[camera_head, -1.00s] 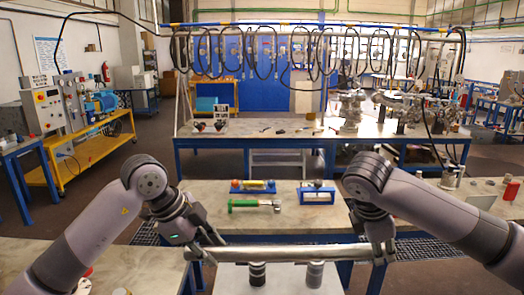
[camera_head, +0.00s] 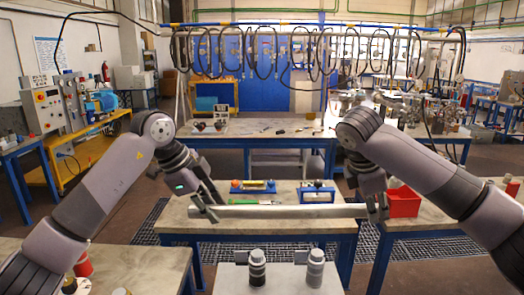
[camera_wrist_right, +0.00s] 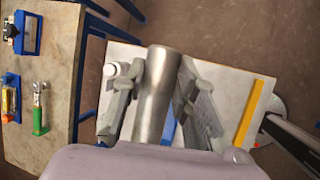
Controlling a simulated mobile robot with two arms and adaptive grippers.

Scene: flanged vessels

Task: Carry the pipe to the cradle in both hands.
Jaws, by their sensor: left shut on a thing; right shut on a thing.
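The pipe (camera_head: 290,211) is a long grey metal tube, held roughly level across the head view. My left gripper (camera_head: 204,207) is shut on its left end. My right gripper (camera_head: 377,207) is shut near its right end. In the right wrist view the pipe (camera_wrist_right: 158,95) lies between the two fingers of my right gripper (camera_wrist_right: 157,85). In the head view the pipe overlaps the middle table's top; its height above it is unclear. I cannot clearly identify the cradle.
A red bin (camera_head: 404,201) stands right, close to my right gripper. Another table (camera_head: 140,265) is at lower left.

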